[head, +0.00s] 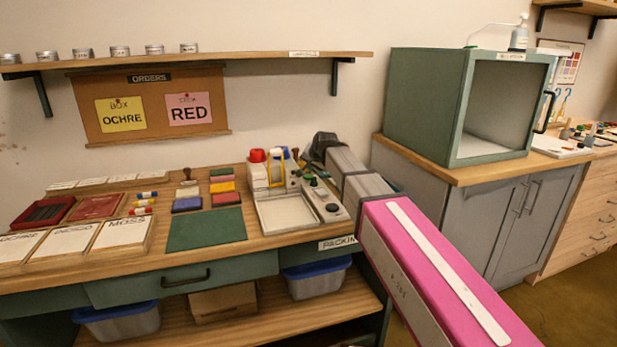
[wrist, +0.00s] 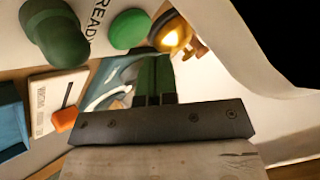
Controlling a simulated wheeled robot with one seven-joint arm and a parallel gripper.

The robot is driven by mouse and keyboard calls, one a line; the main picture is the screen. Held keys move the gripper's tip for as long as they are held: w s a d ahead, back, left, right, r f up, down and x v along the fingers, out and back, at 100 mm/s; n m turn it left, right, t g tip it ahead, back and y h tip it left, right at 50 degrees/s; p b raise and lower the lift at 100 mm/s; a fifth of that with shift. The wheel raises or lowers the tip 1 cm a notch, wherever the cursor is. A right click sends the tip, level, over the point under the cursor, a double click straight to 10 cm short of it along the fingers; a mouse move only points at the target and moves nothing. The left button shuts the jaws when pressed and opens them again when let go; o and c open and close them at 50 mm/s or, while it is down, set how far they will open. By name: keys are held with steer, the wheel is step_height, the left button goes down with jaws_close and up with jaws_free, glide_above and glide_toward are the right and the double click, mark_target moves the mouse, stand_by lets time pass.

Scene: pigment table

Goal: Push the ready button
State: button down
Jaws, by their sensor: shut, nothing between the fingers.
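In the wrist view, a round green button (wrist: 128,28) sits on a white panel (wrist: 72,22) beside printed letters that read READY. A lit amber lamp (wrist: 172,38) is just right of the button. My gripper (wrist: 155,72) is shut and empty, its narrow fingers pointing toward the button and lamp. The fingertips appear below the button in the picture, with a visible gap; depth is hard to judge. In the head view, a pale control panel (head: 338,214) with round knobs is beside the press tray, and my gripper (head: 318,150) is above and behind it, fingertips not clear.
A larger dark green knob (wrist: 55,35) stands left of the button. A green cabinet (head: 425,105) stands to the right. A green mat (head: 206,229) lies bare.

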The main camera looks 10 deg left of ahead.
mark_target(310, 176)
steer(key=shift+r, duration=2.8)
